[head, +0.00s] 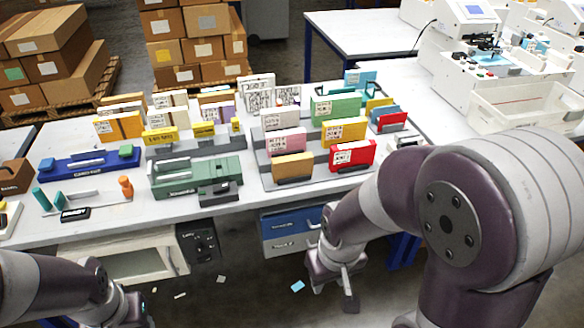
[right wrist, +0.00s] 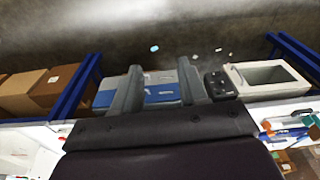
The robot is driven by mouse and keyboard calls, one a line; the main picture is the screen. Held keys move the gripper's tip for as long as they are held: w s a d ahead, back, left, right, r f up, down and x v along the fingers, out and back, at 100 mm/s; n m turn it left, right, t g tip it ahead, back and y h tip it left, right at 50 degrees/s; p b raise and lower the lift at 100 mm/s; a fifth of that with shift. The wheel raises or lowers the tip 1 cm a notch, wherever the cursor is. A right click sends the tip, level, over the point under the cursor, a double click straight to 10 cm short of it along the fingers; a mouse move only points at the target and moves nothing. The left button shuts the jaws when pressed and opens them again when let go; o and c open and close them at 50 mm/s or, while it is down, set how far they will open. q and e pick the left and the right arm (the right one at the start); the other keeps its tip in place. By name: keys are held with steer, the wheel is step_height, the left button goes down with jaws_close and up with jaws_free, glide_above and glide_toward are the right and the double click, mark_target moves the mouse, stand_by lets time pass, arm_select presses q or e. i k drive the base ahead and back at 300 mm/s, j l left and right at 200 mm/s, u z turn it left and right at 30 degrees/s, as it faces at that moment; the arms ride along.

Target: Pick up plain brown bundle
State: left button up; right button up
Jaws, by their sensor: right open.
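A plain orange-brown bundle (head: 292,166) stands upright in the front left slot of the grey stepped rack (head: 262,160) on the table. No label shows on its face. My right gripper (head: 338,284) is low in front of the table, below and to the right of the bundle, and apart from it. Its two fingers are spread with nothing between them, as the right wrist view (right wrist: 160,88) also shows. The bundle cannot be made out in the right wrist view. Part of my left gripper (head: 134,312) shows at the bottom edge; its fingers cannot be made out.
A red bundle (head: 352,155) stands just right of the brown one, with a pink bundle (head: 287,141) behind it. A green holder (head: 185,178) is to the left. A drawer unit (head: 290,228) hangs under the table edge. The floor ahead has small scraps.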

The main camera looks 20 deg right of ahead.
mark_target(301, 164)
steer(key=i+l+u, duration=0.4)
steer(key=i+l, duration=0.15)
steer(key=i+l+u, duration=0.2)
steer(key=l, duration=0.25)
steer(key=i+l+u, duration=0.4)
steer(key=l, duration=0.5)
steer(key=i+j, duration=0.05)
